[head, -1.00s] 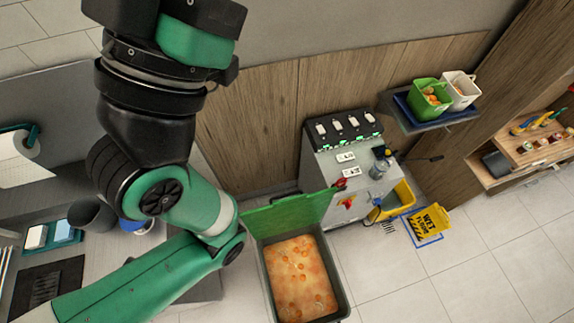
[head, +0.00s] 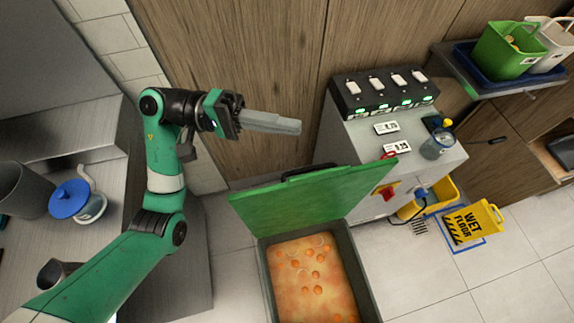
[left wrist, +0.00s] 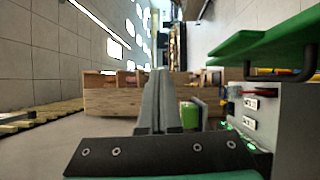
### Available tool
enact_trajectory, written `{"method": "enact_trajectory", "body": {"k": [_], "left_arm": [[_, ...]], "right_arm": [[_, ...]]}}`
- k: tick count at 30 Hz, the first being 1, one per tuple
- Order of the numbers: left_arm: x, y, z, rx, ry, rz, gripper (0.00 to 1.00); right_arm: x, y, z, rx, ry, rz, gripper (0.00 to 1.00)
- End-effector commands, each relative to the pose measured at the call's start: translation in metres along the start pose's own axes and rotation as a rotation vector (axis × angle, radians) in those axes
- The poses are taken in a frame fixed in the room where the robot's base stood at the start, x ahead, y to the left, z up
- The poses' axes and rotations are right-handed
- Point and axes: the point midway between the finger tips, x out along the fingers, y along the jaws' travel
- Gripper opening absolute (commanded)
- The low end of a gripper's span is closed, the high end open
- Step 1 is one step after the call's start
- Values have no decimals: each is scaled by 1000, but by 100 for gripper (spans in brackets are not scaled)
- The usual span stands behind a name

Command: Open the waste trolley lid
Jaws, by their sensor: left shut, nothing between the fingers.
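The waste trolley (head: 266,262) stands on the floor, with orange waste inside. Its green lid (head: 318,198) is raised and tilted up at the back of the trolley, with a dark handle (head: 309,171) on its far edge. The lid also shows at the upper right of the left wrist view (left wrist: 270,42). My left gripper (head: 298,127) is shut and empty, above and behind the lid, apart from it in the head view. Its long grey fingers lie together in the left wrist view (left wrist: 155,100). My right gripper is in neither view.
A shelf at upper right holds a green bin (head: 504,55). A grey counter (head: 110,160) is at left.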

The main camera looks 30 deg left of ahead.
Motion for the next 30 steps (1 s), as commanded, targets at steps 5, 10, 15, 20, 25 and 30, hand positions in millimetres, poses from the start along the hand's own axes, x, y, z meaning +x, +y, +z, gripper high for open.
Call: {"method": "enact_trajectory", "body": {"k": [5,10,15,20,25,30], "left_arm": [[-63,-133,-36,-89,158,-10,0],[-96,-173,-44,-100,230,2,0],[-104,-173,-45,-99,248,5,0],[-99,-171,-46,-98,245,5,0],[-75,-172,-50,-98,241,5,0],[-39,-173,-60,-97,240,5,0]], "right_arm": [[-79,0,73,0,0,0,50],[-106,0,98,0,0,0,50],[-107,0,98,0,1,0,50],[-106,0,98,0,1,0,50],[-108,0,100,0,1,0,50],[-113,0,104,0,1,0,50]]}}
